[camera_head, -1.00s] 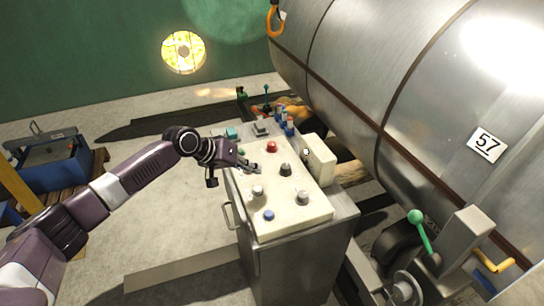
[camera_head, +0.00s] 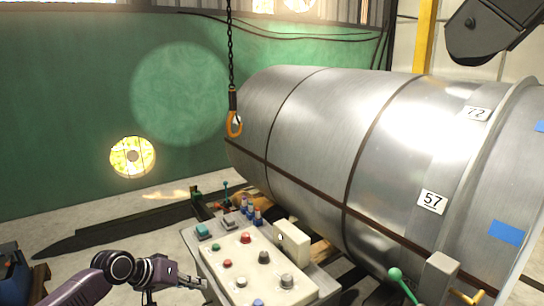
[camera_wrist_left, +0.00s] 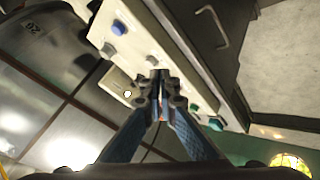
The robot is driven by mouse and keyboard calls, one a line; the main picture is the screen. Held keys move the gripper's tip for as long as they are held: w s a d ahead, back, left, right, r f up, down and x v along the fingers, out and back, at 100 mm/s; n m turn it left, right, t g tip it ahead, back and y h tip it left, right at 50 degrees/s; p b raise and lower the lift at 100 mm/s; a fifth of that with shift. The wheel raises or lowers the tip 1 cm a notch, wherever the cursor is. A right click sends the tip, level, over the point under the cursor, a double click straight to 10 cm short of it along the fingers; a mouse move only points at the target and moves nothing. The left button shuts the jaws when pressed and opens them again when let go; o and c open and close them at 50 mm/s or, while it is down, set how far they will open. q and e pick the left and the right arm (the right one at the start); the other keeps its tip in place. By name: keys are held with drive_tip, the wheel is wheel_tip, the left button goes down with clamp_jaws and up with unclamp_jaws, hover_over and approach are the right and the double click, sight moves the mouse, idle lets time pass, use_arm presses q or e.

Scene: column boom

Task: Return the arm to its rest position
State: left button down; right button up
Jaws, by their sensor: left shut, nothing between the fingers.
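My left arm comes in from the lower left of the head view. Its gripper (camera_head: 198,283) is shut and empty, at the left edge of the control panel (camera_head: 262,276). I cannot tell from this view whether it touches the panel. In the left wrist view the fingers (camera_wrist_left: 160,78) meet in the middle of the picture, with the panel's buttons behind them. My right gripper is not in view.
The panel carries a red button (camera_head: 246,238), dark and grey knobs and a white box (camera_head: 292,241). A large steel cylinder (camera_head: 330,140) lies behind it. An orange hook (camera_head: 234,123) hangs on a chain. A green-knobbed lever (camera_head: 396,274) stands at lower right.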

use_arm(q)
drive_tip(key=s+a+f+y+b, duration=0.1)
drive_tip(key=a+f, duration=0.1)
drive_tip(key=f, duration=0.7)
drive_tip(key=s+a+f+y, duration=0.1)
drive_tip(key=a+f, duration=0.1)
drive_tip(key=f, duration=0.6)
drive_tip(key=s+a+f+y+b, duration=0.1)
drive_tip(key=s+f, duration=0.5)
drive_tip(key=f, duration=0.4)
drive_tip(key=s+a+f+y+b, duration=0.1)
drive_tip(key=s+a+f, duration=0.1)
drive_tip(key=s+f, duration=0.65)
drive_tip(key=s+f+g+y, duration=0.2)
drive_tip(key=s+f+g, duration=0.1)
drive_tip(key=s+f, duration=1.5)
drive_tip(key=s+d+f+m+g, duration=0.1)
drive_tip(key=s+f, duration=0.1)
drive_tip(key=s, duration=1.1)
drive_tip(key=s+d+f+m+g+b, duration=0.1)
drive_tip(key=s+d+f, duration=0.1)
drive_tip(key=s, duration=1.1)
drive_tip(key=shift+d+f+m+g, duration=0.25)
drive_tip(key=shift+f+m+g, duration=0.05)
drive_tip(key=shift+f, duration=0.5)
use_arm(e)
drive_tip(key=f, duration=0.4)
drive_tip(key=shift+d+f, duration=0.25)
